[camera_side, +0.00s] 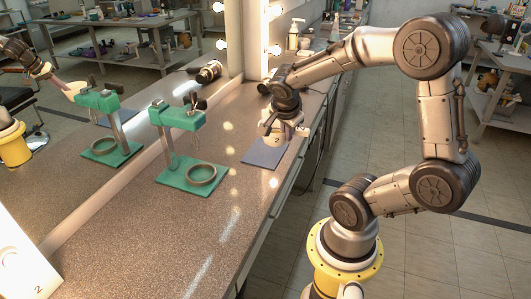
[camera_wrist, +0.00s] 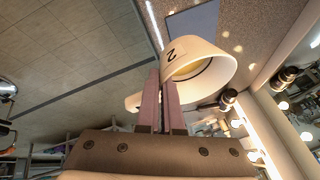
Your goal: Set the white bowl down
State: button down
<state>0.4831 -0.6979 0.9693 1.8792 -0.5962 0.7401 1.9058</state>
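The white bowl (camera_side: 276,131), marked with a black "2", is near the back end of the counter in the side view, close by the blue-grey mat (camera_side: 265,153). It fills the upper middle of the wrist view (camera_wrist: 212,68), with its inside partly showing. My gripper (camera_side: 283,112) is at the bowl from above in the side view. In the wrist view its two fingers (camera_wrist: 162,92) are close together at the bowl's wall, and the mat (camera_wrist: 193,25) shows beyond the bowl.
A green stand (camera_side: 180,118) with a dark ring (camera_side: 201,174) on its base stands on the counter (camera_side: 150,232). A dark cylindrical item (camera_side: 208,72) lies by the mirror, which reflects the stand, mat, bowl and my arm. Bottles (camera_side: 294,35) stand farther back. The front counter is clear.

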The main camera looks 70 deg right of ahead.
jog(key=shift+s+d+r+m, duration=0.25)
jog(key=shift+s+d+m, duration=0.25)
jog(key=shift+s+d, duration=0.35)
jog(key=shift+d+f+g, duration=0.15)
jog(key=shift+d+g, duration=0.15)
jog(key=shift+d, duration=0.05)
jog(key=w+d+f, duration=0.4)
jog(key=w+d, duration=0.1)
jog(key=d, duration=0.1)
send_near(278, 149)
jog(key=shift+s+d+r, duration=0.3)
jog(key=shift+d+r, duration=0.1)
jog(key=shift+d, duration=0.2)
jog(key=shift+w+d+f, duration=0.25)
jog(key=shift+f, duration=0.15)
jog(key=shift+w+d+f, duration=0.15)
jog(key=shift+f, duration=1.55)
jog(key=shift+f, duration=0.15)
jog(key=c, duration=1.1)
grip_release()
